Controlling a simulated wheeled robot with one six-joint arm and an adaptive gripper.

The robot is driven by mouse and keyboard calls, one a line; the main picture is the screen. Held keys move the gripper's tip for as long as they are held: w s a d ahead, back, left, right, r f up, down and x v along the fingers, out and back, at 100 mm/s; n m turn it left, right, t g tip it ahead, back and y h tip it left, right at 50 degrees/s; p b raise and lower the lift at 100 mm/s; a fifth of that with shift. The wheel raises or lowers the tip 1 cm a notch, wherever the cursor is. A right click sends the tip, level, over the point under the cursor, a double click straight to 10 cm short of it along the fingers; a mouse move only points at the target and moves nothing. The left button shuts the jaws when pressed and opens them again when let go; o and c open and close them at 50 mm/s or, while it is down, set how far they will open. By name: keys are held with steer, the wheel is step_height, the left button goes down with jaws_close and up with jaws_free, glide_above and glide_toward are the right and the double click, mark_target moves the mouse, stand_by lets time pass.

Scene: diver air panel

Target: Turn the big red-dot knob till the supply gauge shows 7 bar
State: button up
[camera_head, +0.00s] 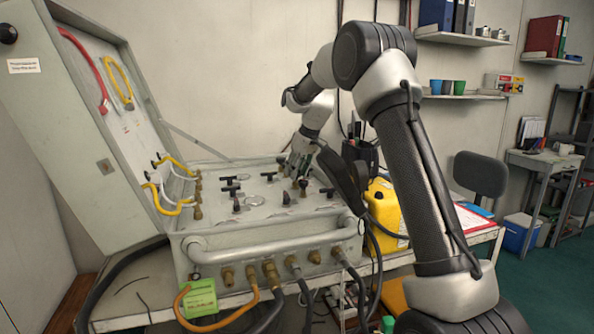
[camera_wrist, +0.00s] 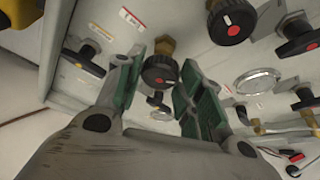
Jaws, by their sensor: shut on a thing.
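My gripper (camera_head: 294,178) reaches down onto the right rear part of the grey air panel (camera_head: 222,222). In the wrist view, its two green-padded fingers (camera_wrist: 162,72) are shut on a black ribbed knob with a red dot (camera_wrist: 158,80), one finger on each side. A second black knob with a larger red dot (camera_wrist: 232,22) stands apart from the fingers, at the top of the wrist view. A silver-ringed round gauge (camera_wrist: 257,82) lies right of the fingers. Its dial cannot be read, and I cannot tell whether it is the supply gauge.
Black lever handles with yellow and red marks (camera_wrist: 84,60) stand near the fingers. The case lid (camera_head: 95,120) is open at the left, with coloured hoses. A yellow canister (camera_head: 386,212) stands right of the panel. Hoses hang from the case front.

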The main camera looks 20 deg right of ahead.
steer(key=m+h, duration=0.1)
steer(key=m, duration=0.2)
steer(key=o, duration=1)
steer(key=a+v, duration=0.1)
steer(key=v, duration=1.1)
steer(key=shift+s+d, duration=0.25)
steer(key=shift+d, duration=0.2)
steer(key=shift+f, duration=0.1)
